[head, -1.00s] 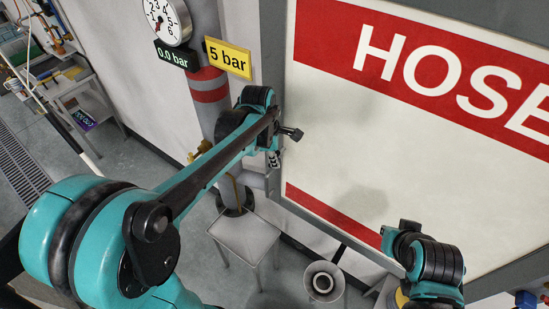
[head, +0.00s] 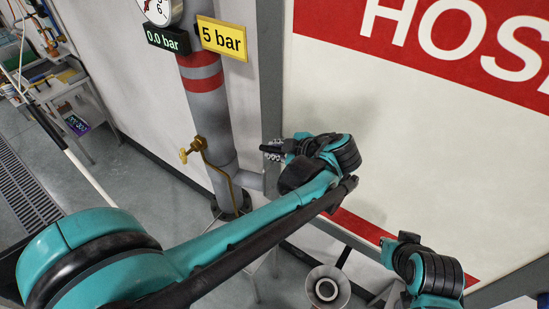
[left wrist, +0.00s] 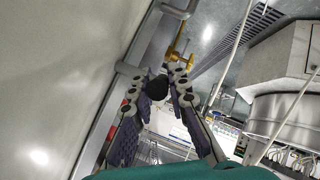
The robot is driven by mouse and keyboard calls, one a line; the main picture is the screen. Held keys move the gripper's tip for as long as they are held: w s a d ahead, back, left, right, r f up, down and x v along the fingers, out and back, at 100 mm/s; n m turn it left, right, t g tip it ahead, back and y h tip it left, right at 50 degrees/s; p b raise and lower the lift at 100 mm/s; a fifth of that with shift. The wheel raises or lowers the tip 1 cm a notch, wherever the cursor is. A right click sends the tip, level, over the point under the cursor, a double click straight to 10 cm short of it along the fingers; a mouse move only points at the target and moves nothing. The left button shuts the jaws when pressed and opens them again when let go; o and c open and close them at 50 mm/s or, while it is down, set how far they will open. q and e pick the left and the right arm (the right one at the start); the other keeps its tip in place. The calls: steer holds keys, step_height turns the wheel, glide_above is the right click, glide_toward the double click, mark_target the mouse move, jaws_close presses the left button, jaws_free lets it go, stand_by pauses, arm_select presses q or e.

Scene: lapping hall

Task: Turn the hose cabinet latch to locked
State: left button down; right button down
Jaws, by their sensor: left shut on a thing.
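The hose cabinet's pale door (head: 400,130) has a red band with white letters. Its grey frame edge (head: 272,60) runs down the left side. My left gripper (head: 271,150) is at this edge, low on the door. In the left wrist view my left gripper's two fingers (left wrist: 158,92) stand on either side of a dark knob-like part (left wrist: 157,88), apparently the latch handle, and are shut on it. The latch body is mostly hidden, so its turn position cannot be read. My right gripper (head: 397,246) is low at right; its fingers are not clear.
A grey standpipe (head: 207,120) with a brass valve (head: 192,150) stands left of the cabinet. A yellow 5 bar sign (head: 222,38) and a 0.0 bar display (head: 168,40) are above. A grey funnel-like object (head: 327,288) is below the door.

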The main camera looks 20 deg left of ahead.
arm_select(q)
steer(key=y+b, duration=0.1)
steer(key=t+y+b, duration=0.1)
steer(key=b, duration=0.1)
steer(key=shift+d+f, duration=0.1)
steer(key=shift+f, duration=0.25)
steer(key=shift+r+m+t+y+b, duration=0.15)
steer(key=shift+m+t+y+b, duration=0.15)
steer(key=shift+y+b, duration=0.5)
steer(key=c, duration=1.5)
jaws_free()
steer(key=shift+o, duration=0.2)
steer(key=v, duration=1.2)
